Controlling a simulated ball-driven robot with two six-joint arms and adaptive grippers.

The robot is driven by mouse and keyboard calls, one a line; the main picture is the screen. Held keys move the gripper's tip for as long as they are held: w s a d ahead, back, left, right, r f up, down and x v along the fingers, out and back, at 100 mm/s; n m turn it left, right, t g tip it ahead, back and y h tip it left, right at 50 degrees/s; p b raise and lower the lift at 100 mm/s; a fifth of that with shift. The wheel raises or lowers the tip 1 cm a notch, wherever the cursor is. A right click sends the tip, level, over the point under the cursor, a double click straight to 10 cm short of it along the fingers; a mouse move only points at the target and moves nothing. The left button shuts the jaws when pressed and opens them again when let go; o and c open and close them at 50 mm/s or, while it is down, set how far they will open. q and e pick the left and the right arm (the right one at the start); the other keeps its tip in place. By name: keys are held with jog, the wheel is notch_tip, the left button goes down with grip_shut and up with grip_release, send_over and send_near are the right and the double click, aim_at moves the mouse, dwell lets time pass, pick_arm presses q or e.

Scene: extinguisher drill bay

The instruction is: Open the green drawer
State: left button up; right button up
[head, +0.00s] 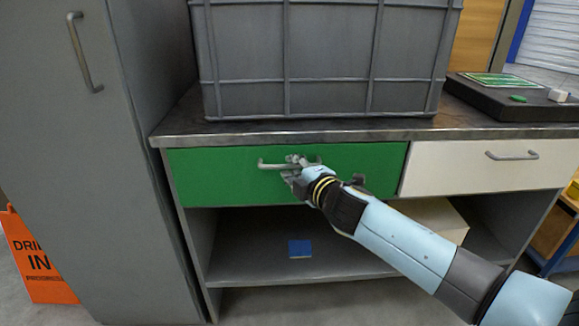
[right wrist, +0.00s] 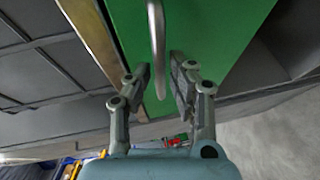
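The green drawer (head: 230,183) is under the worktop, and its front looks flush with the white drawer beside it, so it appears shut. Its grey bar handle (head: 270,165) runs across the front. My right gripper (head: 292,168) is at the handle's right part and hides some of it. In the right wrist view, the handle (right wrist: 157,35) passes between the two fingers of my right gripper (right wrist: 161,75). The fingers are apart, with a small gap seen on each side of the bar. My left gripper is not in view.
A grey crate (head: 320,60) stands on the worktop (head: 300,131) above the drawer. A white drawer (head: 450,168) is at the right, a tall grey cabinet (head: 85,170) at the left. A blue block (head: 300,249) lies on the shelf below. An orange sign (head: 40,262) stands far left.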

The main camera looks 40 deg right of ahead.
jog(key=shift+x, duration=0.9)
grip_shut()
